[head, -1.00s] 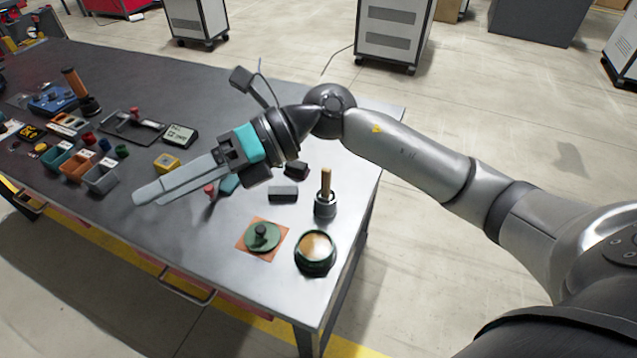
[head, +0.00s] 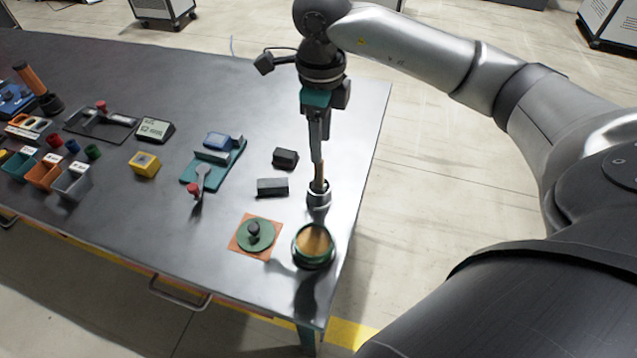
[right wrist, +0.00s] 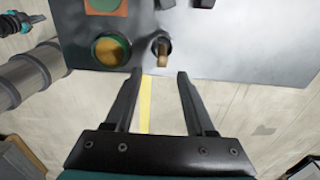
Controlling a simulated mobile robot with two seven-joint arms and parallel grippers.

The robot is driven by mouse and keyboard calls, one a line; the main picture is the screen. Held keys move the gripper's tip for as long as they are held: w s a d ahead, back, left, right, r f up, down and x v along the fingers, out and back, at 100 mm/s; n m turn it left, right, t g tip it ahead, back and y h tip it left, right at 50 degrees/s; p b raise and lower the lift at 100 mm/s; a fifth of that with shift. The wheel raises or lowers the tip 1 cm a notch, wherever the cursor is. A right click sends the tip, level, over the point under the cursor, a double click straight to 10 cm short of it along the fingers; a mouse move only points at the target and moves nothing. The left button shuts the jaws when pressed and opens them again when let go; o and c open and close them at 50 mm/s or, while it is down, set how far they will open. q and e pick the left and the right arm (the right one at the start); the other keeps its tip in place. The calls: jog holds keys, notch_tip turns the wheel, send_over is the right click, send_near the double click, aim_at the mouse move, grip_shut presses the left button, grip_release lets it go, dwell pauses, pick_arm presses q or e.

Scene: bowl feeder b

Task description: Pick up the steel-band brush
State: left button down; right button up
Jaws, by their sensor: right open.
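The steel-band brush (head: 319,196) stands upright near the table's right edge, a wooden handle rising from a dark base with a shiny band. In the right wrist view the brush (right wrist: 162,50) shows its handle ahead of the fingertips, roughly midway between them. My right gripper (head: 317,160) points down over the brush, its fingers overlapping the top of the handle in the head view. In the right wrist view the gripper (right wrist: 159,73) is open and nothing is held. I cannot tell the exact gap to the handle. My left gripper is not in view.
A green-rimmed bowl (head: 299,252) with tan contents stands in front of the brush. A green lid (head: 262,242) lies on an orange mat (head: 236,246). Dark blocks (head: 272,187) lie left of the brush. A teal fixture (head: 228,170) and small bins stand farther left.

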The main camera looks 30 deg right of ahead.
aim_at(319, 186)
jog(key=f, duration=0.7)
jog(key=f+b, duration=0.1)
jog(key=f, duration=0.2)
jog(key=shift+w+f, duration=0.25)
jog(key=shift+c, duration=0.2)
grip_shut()
jog(key=shift+r, duration=0.1)
